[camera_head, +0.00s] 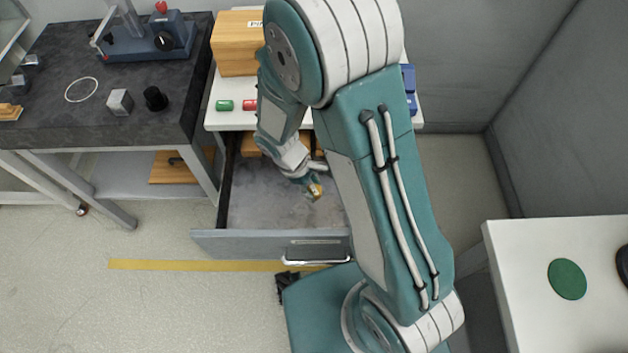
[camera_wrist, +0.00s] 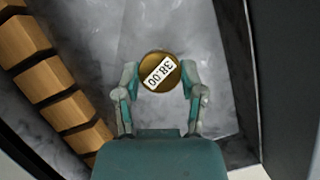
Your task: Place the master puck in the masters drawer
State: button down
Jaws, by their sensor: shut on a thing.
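The master puck (camera_wrist: 150,63) is a round brass disc with a white label reading 38.00. My gripper (camera_wrist: 158,78) is shut on it, one finger on each side, in the wrist view. In the head view my gripper (camera_head: 314,190) is over the open masters drawer (camera_head: 270,243), inside its outline. The drawer has a grey lining and a grey front with a handle. Whether the puck touches the drawer floor cannot be told. My arm hides the drawer's right part.
Wooden blocks (camera_wrist: 75,100) line one side of the drawer. A white cabinet top above holds a wooden box (camera_head: 236,45), a green piece (camera_head: 224,105) and a red piece (camera_head: 250,104). A dark bench (camera_head: 60,110) stands left. A white table (camera_head: 530,300) with a green disc is right.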

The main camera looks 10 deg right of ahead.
aim_at(317, 214)
jog(key=shift+s+f, duration=0.35)
jog(key=shift+m, duration=0.3)
notch_tip(317, 214, down, 10)
jog(key=shift+c, duration=1)
grip_release()
jog(key=v, duration=1.2)
